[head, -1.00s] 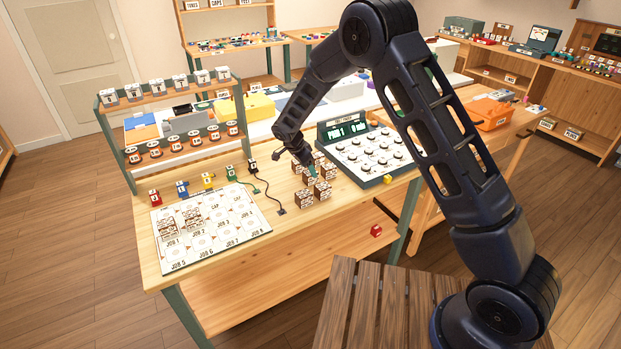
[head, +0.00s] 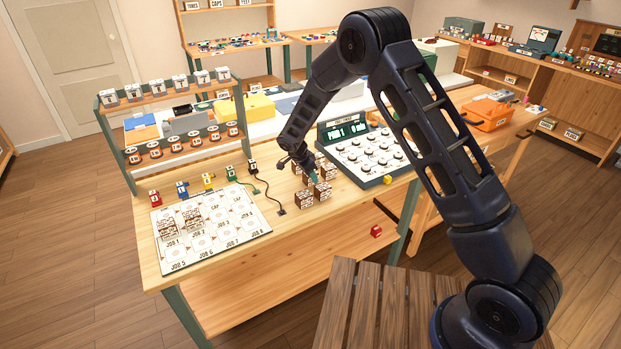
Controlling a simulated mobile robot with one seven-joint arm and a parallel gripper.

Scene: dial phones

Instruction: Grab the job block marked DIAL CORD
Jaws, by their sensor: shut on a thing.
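A cluster of brown job blocks with white markings (head: 304,198) stands on the wooden bench, left of the dial panel. The markings are too small to read, so I cannot tell which block says DIAL CORD. My gripper (head: 314,180) points down into this cluster and is shut on one block (head: 325,174), low among the others. The fingers and part of the held block are hard to make out, and I cannot tell whether it is clear of the bench.
A white job board (head: 235,238) with two brown blocks (head: 192,216) on it lies to the left. The dial panel (head: 346,165) stands close on the right. The bench front is clear.

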